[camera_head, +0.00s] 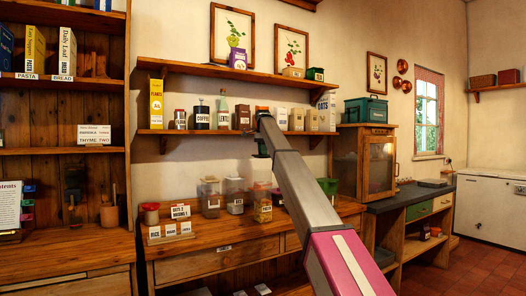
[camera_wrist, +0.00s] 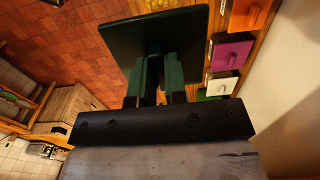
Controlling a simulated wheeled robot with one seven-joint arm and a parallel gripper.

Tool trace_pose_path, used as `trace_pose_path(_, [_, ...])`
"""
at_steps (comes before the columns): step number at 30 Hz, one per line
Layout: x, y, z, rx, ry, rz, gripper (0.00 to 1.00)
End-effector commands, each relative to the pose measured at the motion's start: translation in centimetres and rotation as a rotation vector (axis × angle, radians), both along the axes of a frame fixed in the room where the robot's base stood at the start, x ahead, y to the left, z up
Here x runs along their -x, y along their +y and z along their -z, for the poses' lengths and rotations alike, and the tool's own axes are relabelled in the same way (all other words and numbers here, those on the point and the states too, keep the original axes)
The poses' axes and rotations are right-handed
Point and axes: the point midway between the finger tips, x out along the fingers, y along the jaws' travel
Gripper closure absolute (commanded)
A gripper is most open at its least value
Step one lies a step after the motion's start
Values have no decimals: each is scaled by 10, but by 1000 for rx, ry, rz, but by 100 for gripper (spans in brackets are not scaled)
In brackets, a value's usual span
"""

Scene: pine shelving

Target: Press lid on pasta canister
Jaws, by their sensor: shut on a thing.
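My gripper (camera_wrist: 159,84) is shut on a dark green square lid (camera_wrist: 150,36), which spreads out beyond the fingers in the wrist view. In the head view my gripper (camera_head: 262,150) shows only in part at the end of my arm, above the counter. A clear pasta canister (camera_head: 262,206) with yellowish contents stands on the counter below it. In the wrist view yellowish contents show just past the lid's far edge, and the lid hides most of what is beneath. The lid is held above the canister, apart from it in the head view.
Other clear canisters (camera_head: 210,199) stand left of the pasta canister. Coloured bins, one purple (camera_wrist: 230,54), line the right of the wrist view. A shelf (camera_head: 190,131) with bottles and boxes runs above the counter (camera_head: 222,230). A wooden cabinet (camera_head: 364,165) stands to the right.

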Motion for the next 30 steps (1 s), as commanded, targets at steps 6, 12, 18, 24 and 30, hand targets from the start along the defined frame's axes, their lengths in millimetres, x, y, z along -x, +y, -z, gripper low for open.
trace_pose_path(6, [1,-1,16,1,1,-1,100])
trace_pose_path(12, [1,-1,32,0,0,-1,100])
trace_pose_path(18, [0,-1,49,0,0,-1,100])
trace_pose_path(24, [0,0,57,0,0,-1,100])
trace_pose_path(30, [0,0,58,0,0,-1,100])
